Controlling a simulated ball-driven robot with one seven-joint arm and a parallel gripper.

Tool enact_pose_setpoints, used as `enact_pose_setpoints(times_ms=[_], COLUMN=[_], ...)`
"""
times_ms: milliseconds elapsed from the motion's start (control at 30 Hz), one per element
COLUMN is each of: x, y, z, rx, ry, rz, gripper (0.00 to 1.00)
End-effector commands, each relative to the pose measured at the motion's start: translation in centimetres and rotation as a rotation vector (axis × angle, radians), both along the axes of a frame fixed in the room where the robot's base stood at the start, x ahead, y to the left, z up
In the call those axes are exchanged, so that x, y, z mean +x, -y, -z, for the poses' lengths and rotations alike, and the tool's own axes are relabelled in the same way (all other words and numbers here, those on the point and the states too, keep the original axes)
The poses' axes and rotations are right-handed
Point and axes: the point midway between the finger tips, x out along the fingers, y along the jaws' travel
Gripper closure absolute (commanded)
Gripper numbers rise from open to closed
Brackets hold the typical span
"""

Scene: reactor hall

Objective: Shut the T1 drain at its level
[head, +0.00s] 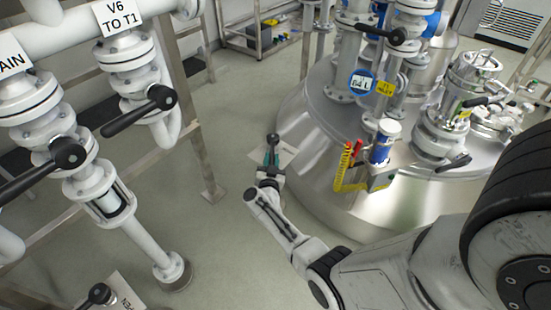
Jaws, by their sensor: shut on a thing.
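My gripper (271,160) is small in the head view, at the end of my arm left of the steel tank (318,178). Its green-tipped fingers are shut on a black lever handle (272,140), whose round knob shows beyond the fingers. A white label plate (288,153) lies behind the gripper; its text cannot be read from here. The valve body under the handle is hidden. A round blue display (361,83) on the tank top appears to read 84 L. A yellow tag (385,88) is beside it.
White pipes with black-handled valves stand at left, one with a label (121,17) reading "V6 TO T1" and another (10,60) ending in "AIN". Another black lever (97,293) is at bottom left. A blue cylinder with a yellow coil (347,170) sits on the tank's near side.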

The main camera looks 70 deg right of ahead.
Motion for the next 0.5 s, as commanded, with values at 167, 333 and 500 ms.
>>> enact_pose_setpoints(times_ms=[167, 333, 500], x=[2.2, 3.6, 4.7], y=[-0.7, -0.9, -0.9], z=[0.4, 0.6, 0.8], rx=[0.002, 0.003, 0.003], ry=[0.003, 0.005, 0.004], rz=[0.155, 0.293, 0.402], gripper=[1.00, 1.00, 1.00])
